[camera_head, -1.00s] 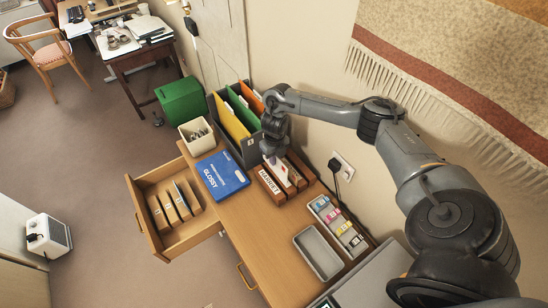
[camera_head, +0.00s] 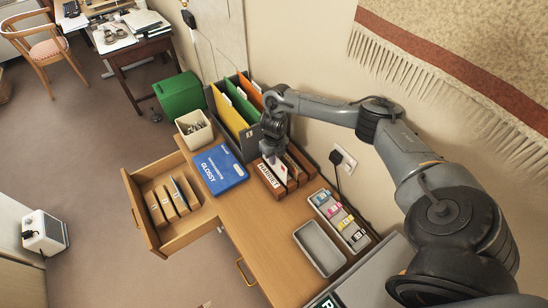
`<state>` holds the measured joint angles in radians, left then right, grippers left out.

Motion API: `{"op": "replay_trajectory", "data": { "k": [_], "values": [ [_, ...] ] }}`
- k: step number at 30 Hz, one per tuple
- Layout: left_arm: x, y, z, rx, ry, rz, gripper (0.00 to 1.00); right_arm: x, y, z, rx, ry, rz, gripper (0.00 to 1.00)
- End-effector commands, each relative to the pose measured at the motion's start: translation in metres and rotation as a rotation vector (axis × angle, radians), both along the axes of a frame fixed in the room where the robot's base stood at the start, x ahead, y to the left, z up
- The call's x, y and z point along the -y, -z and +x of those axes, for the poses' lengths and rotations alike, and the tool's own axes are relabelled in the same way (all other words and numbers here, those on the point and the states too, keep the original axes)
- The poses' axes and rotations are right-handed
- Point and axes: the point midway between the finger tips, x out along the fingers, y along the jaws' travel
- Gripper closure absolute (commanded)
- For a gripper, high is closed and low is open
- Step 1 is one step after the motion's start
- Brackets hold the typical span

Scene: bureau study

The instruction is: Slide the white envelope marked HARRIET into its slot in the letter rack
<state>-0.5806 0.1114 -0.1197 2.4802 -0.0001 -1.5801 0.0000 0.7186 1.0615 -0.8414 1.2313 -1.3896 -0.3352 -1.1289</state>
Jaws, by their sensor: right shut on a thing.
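The brown wooden letter rack (camera_head: 267,179) stands on the desk near the wall, with the HARRIET label on its front. A white envelope (camera_head: 279,170) stands in the rack behind that front panel, with its upper part showing. My right gripper (camera_head: 271,157) is shut on the envelope's top edge and hides part of it. Any writing on the envelope is too small to read. My left gripper is out of view.
A blue GLOSSY box (camera_head: 220,169) lies left of the rack. A file holder with coloured folders (camera_head: 235,114) stands behind. Ink cartridges (camera_head: 341,221) and an empty grey tray (camera_head: 319,248) are in front. An open drawer (camera_head: 158,234) juts out left.

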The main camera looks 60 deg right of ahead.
Motion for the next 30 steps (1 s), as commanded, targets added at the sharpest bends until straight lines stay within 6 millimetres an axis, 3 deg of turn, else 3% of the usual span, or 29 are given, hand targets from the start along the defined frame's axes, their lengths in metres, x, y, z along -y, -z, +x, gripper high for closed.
{"op": "replay_trajectory", "data": {
  "k": [11, 30],
  "values": [
    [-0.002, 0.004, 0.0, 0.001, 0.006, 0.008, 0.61, 0.0, 0.004, 0.0, 0.0, 0.0, 0.0, 1.0],
    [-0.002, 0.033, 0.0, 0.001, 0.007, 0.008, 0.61, 0.0, 0.042, 0.0, 0.0, 0.0, 0.001, 1.0]
  ]
}}
